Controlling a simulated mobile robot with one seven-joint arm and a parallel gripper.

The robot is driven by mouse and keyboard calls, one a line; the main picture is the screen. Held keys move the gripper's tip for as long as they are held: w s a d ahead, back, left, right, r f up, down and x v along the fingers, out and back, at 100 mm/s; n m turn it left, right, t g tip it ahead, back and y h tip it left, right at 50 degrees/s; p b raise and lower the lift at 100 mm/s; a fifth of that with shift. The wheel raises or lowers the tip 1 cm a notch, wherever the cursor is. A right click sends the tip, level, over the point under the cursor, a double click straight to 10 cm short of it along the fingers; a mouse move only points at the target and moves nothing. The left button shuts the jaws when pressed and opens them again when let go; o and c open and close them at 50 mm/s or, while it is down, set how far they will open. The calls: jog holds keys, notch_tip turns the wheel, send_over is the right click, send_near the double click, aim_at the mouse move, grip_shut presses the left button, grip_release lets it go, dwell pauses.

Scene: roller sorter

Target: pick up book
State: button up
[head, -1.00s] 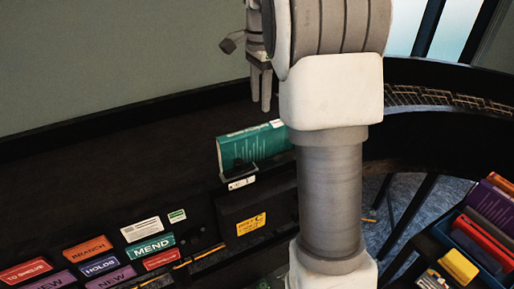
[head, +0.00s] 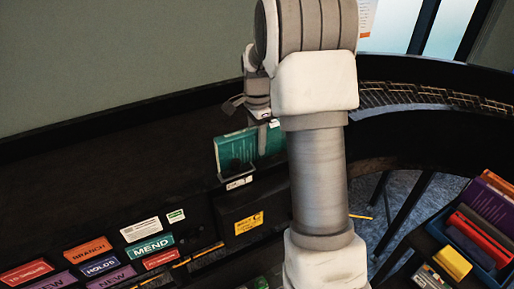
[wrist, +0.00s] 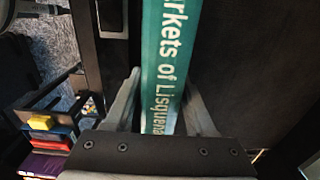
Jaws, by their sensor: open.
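The teal book (head: 236,154) stands upright on its edge in a small holder on the dark counter in the head view. Its spine, with white lettering, runs between my fingers in the wrist view (wrist: 166,65). My gripper (wrist: 160,105) is open, with one finger on each side of the book and a gap visible on the right side. In the head view my gripper (head: 263,135) is at the top of the book, partly hidden by my arm. The book's right end is hidden behind my arm.
Coloured label cards such as MEND (head: 150,247) line the counter front at lower left. A black box with a yellow label (head: 249,223) sits below the book. A bin of coloured books (head: 480,240) stands at right. The counter left of the book is clear.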

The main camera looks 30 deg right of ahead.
jog(key=shift+f, duration=0.1)
jog(key=shift+c, duration=0.3)
grip_shut()
dwell(1.1)
